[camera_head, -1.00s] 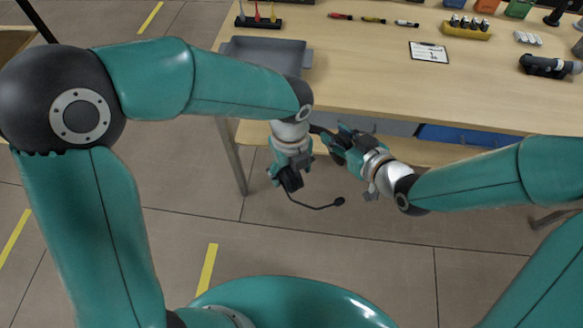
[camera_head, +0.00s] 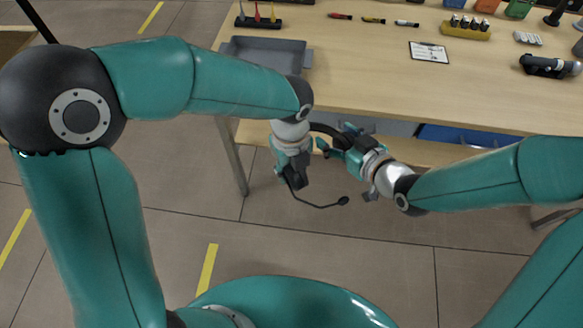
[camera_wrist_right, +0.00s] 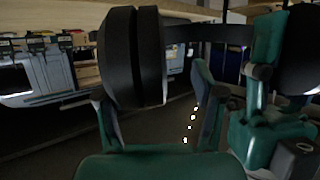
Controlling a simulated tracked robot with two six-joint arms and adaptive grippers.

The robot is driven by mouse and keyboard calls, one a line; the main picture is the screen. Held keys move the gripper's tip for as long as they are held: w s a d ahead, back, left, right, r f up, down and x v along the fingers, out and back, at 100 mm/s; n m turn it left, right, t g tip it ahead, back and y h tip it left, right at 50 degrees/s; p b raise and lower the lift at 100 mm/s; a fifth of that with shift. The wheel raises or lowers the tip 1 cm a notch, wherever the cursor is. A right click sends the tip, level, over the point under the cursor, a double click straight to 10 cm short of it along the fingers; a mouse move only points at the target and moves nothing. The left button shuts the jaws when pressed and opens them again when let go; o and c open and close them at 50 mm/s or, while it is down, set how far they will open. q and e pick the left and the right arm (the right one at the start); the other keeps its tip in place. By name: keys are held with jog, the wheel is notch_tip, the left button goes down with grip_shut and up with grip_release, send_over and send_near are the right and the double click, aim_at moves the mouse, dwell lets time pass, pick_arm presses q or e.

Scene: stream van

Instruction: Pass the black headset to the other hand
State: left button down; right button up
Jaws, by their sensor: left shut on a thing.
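The black headset (camera_head: 322,129) hangs in the air in front of the table, its thin microphone boom reaching down and right to a small tip. My left gripper (camera_head: 290,172) points down and is shut on the headset, hiding part of it. My right gripper (camera_head: 336,139) comes in from the right with its fingers spread around part of the headset. In the right wrist view, an ear cup (camera_wrist_right: 132,55) is large and close, between or just in front of the open fingers; contact cannot be told. The left gripper (camera_wrist_right: 262,115) shows there at the right.
The wooden table (camera_head: 370,80) stands behind the grippers, its front edge close to them. On it are a grey tray (camera_head: 262,53), a clipboard (camera_head: 428,52), a torch-like black thing (camera_head: 548,66) and several small tools. The floor below is clear.

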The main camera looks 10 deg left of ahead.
dwell(0.3)
notch_tip(320, 180, up, 10)
jog(key=shift+f, duration=0.2)
jog(key=shift+d+f, duration=0.1)
jog(key=shift+d, duration=0.1)
jog(key=f+m, duration=0.1)
jog(key=f, duration=0.3)
jog(key=s+d+f+m+g+h, duration=0.1)
jog(key=f, duration=0.3)
jog(key=s+d+f+m+g+h, duration=0.1)
jog(key=f+m, duration=0.1)
jog(key=f, duration=0.2)
jog(key=shift+s+d+f, duration=0.15)
jog(key=shift+d, duration=0.1)
jog(key=s+d+f+m+g+h, duration=0.1)
jog(key=s+d+f+m+g, duration=0.2)
jog(key=s+f, duration=0.5)
jog(key=s+d+f+m+g+h, duration=0.1)
jog(key=s+d+f+m+g, duration=0.2)
jog(key=s+f, duration=0.6)
notch_tip(320, 180, down, 6)
jog(key=shift+s+d+f+g+h, duration=0.15)
jog(key=shift+d+f+g+h, duration=0.15)
jog(key=shift+d+g, duration=0.35)
jog(key=shift+a, duration=0.15)
